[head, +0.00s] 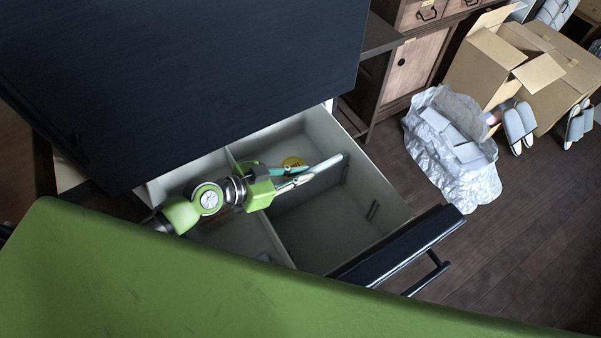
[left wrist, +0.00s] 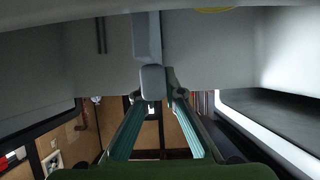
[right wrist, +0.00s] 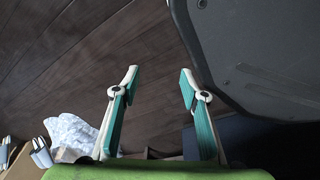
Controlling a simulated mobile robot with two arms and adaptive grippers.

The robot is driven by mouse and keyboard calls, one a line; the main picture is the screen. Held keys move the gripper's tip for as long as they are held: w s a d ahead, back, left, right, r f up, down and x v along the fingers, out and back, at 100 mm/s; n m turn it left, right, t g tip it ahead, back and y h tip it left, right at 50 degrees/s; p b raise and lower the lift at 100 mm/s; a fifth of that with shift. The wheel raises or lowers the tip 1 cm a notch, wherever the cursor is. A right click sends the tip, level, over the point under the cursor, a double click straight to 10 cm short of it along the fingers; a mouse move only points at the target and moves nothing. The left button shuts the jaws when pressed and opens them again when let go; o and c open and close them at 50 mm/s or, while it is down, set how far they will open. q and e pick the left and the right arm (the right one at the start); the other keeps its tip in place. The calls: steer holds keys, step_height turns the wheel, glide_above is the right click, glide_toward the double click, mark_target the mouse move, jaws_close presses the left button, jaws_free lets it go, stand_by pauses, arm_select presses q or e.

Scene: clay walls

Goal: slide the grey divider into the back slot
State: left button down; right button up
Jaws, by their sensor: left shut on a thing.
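In the head view my left gripper (head: 292,180) is shut on the grey divider (head: 328,167), a thin plate seen mostly edge-on over the pulled-out drawer (head: 392,212). The left wrist view shows the divider (left wrist: 147,40) between its fingers (left wrist: 152,97). A dark slot pair (head: 372,210) shows on the drawer's right inner wall, apart from the divider; similar slot lines (left wrist: 101,35) show in the left wrist view. Whether the divider's lower edge touches the drawer cannot be told. My right gripper (right wrist: 159,78) is open and empty, over the floor; it is not in the head view.
A fixed partition (head: 277,240) crosses the drawer. A yellow round thing (head: 292,162) lies behind the left gripper. The dark cabinet top (head: 190,70) overhangs the drawer's back. The black drawer front (head: 400,245) has a handle. A crumpled bag (head: 450,150) and cardboard boxes (head: 545,70) stand right.

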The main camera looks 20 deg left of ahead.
arm_select(q)
steer(key=shift+f, duration=0.2)
arm_select(e)
steer(key=shift+w+r, duration=0.5)
arm_select(q)
steer(key=shift+b, duration=0.3)
arm_select(e)
steer(key=shift+r, duration=0.15)
arm_select(q)
steer(key=c, duration=2)
jaws_free()
steer(key=shift+c, duration=0.2)
arm_select(e)
steer(key=shift+r, duration=0.1)
arm_select(q)
steer(key=shift+s+a, duration=0.1)
steer(key=shift+a, duration=0.05)
steer(key=v, duration=0.9)
steer(key=shift+s+f, duration=0.1)
steer(key=shift+s, duration=0.05)
steer(key=shift+v, duration=1.25)
arm_select(e)
steer(key=shift+w, duration=0.25)
